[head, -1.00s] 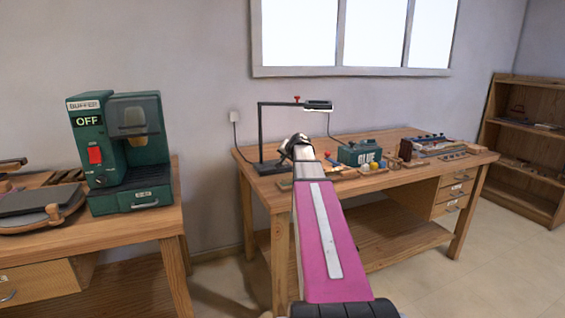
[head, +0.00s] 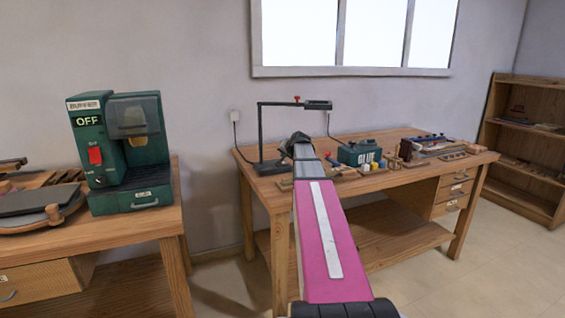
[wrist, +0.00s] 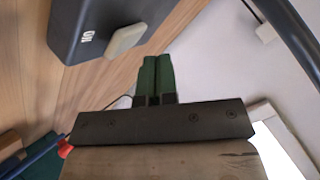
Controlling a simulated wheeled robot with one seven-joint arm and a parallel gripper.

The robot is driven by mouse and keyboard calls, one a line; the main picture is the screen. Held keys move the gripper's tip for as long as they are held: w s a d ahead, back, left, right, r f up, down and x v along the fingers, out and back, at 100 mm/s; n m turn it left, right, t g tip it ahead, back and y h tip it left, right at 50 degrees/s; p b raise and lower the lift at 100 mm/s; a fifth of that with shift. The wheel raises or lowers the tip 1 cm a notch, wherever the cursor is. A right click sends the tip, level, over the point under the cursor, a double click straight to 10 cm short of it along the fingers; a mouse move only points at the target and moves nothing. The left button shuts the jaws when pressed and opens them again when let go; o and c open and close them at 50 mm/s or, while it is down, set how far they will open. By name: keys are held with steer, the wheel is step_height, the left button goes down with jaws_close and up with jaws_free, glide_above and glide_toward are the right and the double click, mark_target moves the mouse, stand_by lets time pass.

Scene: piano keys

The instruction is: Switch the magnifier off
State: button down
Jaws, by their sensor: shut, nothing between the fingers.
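The magnifier (head: 262,130) stands at the left end of the far workbench, with a dark post, a horizontal arm and a red knob. Its head (head: 319,105) looks dark, with no bright glow. In the wrist view, the magnifier's dark base (wrist: 85,22) fills the upper left, with a white label that seems to read ON and a beige switch (wrist: 125,40). My gripper (wrist: 157,60) has its green fingers shut together, empty. The tips are beside the switch, with a small gap in the picture. In the head view my own wrist hides the fingers.
A green GLUE box (head: 360,153) and small bottles stand right of my arm on the workbench (head: 395,135). A dark curved bar (wrist: 290,45) crosses the wrist view's upper right. A green buffer (head: 125,150) marked OFF stands on the left bench.

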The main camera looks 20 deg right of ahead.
mark_target(285, 162)
steer(key=shift+r, duration=0.2)
steer(key=shift+s+r, duration=0.25)
steer(key=shift+r, duration=1)
steer(key=shift+s+r, duration=0.25)
steer(key=shift+r, duration=0.95)
